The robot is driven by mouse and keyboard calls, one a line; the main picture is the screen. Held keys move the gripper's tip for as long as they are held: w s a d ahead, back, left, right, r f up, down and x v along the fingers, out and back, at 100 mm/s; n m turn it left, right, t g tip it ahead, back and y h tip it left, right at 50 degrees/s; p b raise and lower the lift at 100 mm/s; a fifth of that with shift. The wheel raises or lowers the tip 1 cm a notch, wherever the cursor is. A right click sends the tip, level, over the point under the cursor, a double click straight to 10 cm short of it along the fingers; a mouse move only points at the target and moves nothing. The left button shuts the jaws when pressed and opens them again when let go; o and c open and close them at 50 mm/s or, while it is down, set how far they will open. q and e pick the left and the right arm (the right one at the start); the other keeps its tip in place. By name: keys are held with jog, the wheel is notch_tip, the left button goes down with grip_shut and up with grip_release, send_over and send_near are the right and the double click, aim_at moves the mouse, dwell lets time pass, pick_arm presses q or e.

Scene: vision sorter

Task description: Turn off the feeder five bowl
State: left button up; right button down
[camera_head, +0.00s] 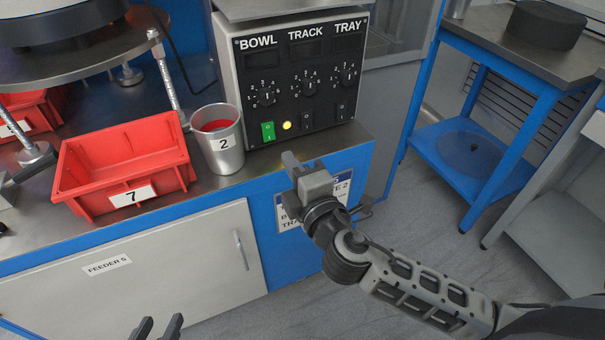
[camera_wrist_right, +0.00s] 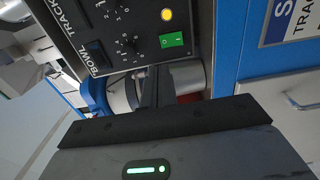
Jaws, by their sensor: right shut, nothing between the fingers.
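The control box (camera_head: 295,75) stands on the bench with columns marked BOWL, TRACK and TRAY. Under the BOWL dial is a green lit rocker switch (camera_head: 268,131); the switch also shows in the right wrist view (camera_wrist_right: 171,40). A yellow lamp (camera_head: 287,126) beside it is lit. The TRACK switch (camera_head: 307,122) and TRAY switch (camera_head: 341,111) are dark. My right gripper (camera_head: 290,159) is shut and empty, in front of and below the box, apart from the green switch. My left gripper (camera_head: 158,328) is open and empty at the bottom edge, partly out of frame.
A metal cup marked 2 (camera_head: 229,158) stands just left of the box. A red bin marked 7 (camera_head: 82,158) sits further left. A cabinet door labelled FEEDER 5 (camera_head: 170,275) is below. A blue-framed table (camera_head: 535,90) stands right, across open floor.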

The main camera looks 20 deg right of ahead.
pick_arm(q)
jog(key=shift+w, duration=0.1)
pick_arm(e)
jog(key=s, duration=0.3)
jog(key=shift+s+d+r, duration=0.15)
jog(key=shift+s+r, duration=0.1)
jog(key=shift+s, duration=0.05)
